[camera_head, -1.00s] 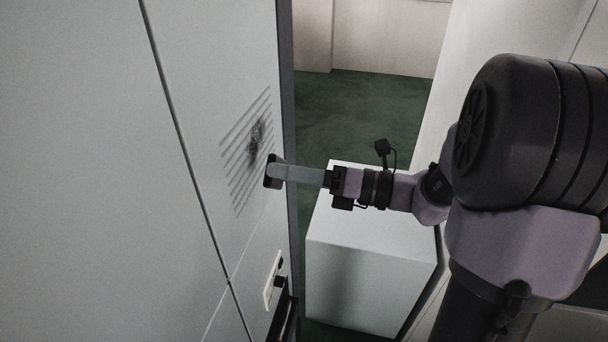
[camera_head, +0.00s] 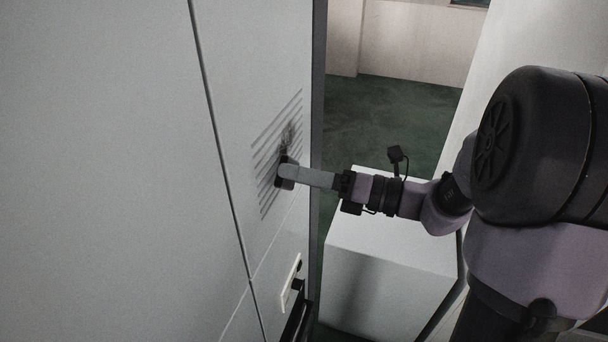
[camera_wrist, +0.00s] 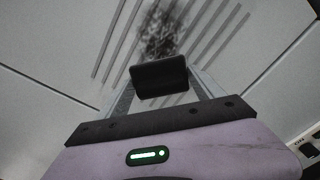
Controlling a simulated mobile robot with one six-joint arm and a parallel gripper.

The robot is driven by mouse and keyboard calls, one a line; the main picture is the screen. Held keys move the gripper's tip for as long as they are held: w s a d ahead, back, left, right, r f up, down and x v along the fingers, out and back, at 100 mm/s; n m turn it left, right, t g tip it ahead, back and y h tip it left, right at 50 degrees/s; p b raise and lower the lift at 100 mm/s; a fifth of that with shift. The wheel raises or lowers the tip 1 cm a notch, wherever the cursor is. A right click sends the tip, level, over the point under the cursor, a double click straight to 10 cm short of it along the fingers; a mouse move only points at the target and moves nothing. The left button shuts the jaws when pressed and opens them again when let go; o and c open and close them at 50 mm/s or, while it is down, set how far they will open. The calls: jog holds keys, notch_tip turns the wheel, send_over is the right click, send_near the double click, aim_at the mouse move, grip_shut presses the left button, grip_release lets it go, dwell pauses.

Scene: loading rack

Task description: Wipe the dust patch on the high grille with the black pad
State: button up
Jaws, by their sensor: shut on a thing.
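The grille (camera_head: 267,186) is a set of slanted slots in the light grey panel; its slots also show in the wrist view (camera_wrist: 205,45). The dark, smudgy dust patch (camera_head: 288,134) lies on the grille's upper middle, and in the wrist view the patch (camera_wrist: 160,32) shows just beyond the pad. My gripper (camera_head: 291,174) is shut on the black pad (camera_head: 286,181), which also shows in the wrist view (camera_wrist: 159,77). The pad is at the grille, just below the dust patch. I cannot tell whether it touches the panel.
A small white plate with dark knobs (camera_head: 290,283) is on the panel below the grille. A white box (camera_head: 390,265) stands below my arm. Green floor (camera_head: 385,120) is open behind the panel's edge.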

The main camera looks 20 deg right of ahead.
jog(key=shift+w+a, duration=0.2)
jog(key=shift+a, duration=0.05)
jog(key=shift+w+a, duration=0.3)
jog(key=shift+a, duration=0.1)
